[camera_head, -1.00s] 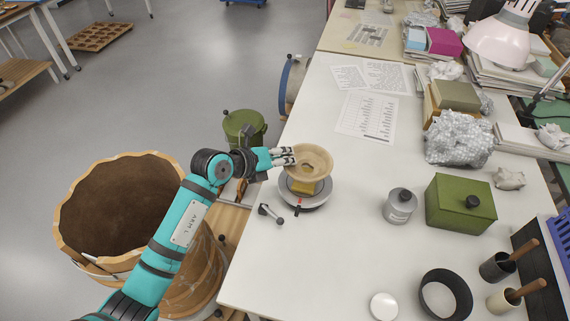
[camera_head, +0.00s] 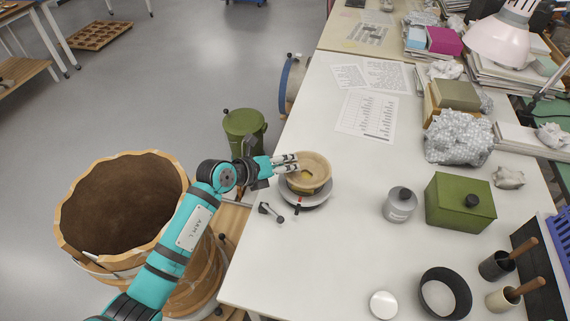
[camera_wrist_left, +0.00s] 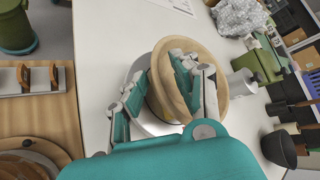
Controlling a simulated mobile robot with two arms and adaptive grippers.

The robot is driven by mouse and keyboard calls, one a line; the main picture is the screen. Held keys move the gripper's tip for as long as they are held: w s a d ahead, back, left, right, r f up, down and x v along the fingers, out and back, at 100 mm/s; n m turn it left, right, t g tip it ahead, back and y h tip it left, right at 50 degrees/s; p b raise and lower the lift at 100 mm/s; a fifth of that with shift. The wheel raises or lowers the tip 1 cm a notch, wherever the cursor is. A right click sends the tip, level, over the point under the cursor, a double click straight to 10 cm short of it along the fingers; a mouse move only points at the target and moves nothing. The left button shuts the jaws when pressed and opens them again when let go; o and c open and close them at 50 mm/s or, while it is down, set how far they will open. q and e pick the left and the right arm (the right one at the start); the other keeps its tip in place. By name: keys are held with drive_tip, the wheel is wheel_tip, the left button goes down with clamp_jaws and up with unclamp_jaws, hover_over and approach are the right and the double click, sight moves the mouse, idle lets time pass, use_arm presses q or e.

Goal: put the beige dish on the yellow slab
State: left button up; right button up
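The beige dish (camera_head: 318,168) is over the grey turntable (camera_head: 312,200) at the table's left side. My left gripper (camera_head: 291,163) is shut on the dish's rim. In the left wrist view one side of the gripper reaches inside the dish (camera_wrist_left: 222,82) and the other is outside it. My right gripper is not in view.
A small metal clamp-like tool (camera_head: 270,212) lies left of the turntable. A grey tin (camera_head: 400,207) and a green box (camera_head: 458,205) stand to the right. Printed sheets (camera_head: 368,117) lie farther back. The table between is clear.

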use_arm(q)
drive_tip(key=shift+a+r, duration=0.1)
drive_tip(key=shift+r, duration=0.1)
drive_tip(key=v, duration=1.2)
drive_tip(key=shift+f, duration=0.1)
